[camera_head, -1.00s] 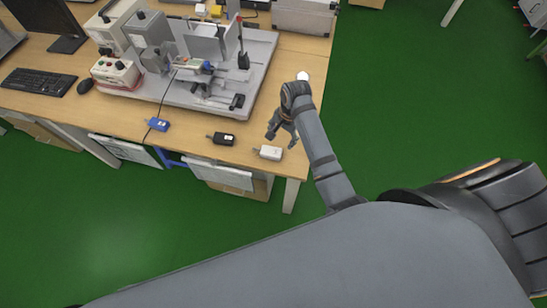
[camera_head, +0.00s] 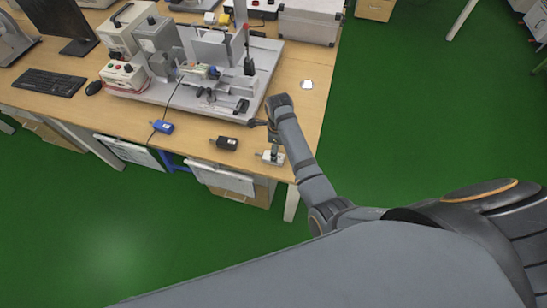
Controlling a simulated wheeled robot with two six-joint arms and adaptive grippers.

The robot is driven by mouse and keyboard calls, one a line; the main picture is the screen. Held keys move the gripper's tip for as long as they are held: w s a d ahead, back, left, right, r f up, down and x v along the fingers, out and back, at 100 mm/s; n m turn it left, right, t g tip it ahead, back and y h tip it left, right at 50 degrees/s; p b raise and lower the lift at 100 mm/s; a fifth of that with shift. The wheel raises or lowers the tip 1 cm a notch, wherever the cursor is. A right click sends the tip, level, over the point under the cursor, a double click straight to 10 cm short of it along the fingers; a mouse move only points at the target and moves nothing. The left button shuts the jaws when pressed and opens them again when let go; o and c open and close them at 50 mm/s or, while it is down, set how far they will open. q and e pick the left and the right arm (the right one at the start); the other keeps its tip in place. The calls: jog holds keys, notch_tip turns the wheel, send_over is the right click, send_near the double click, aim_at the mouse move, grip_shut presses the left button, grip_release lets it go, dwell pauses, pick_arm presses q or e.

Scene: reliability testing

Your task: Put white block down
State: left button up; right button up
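The white block (camera_head: 278,158) lies on the wooden table (camera_head: 215,131) near its front right corner, its small dark tip pointing left. My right gripper (camera_head: 273,146) is directly over the block and partly covers it. The fingers reach down at the block, but they are too small and dark to show whether they are apart or closed on it. My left gripper is not in view.
A black block (camera_head: 226,143) and a blue block (camera_head: 162,127) lie to the left along the front edge. A grey test rig (camera_head: 205,100) stands behind. A small white object (camera_head: 307,85) lies near the right edge.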

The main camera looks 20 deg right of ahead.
jog(key=shift+w+a+f+p, duration=0.15)
jog(key=shift+f+p, duration=0.2)
jog(key=shift+f, duration=2.25)
jog(key=c, duration=1.4)
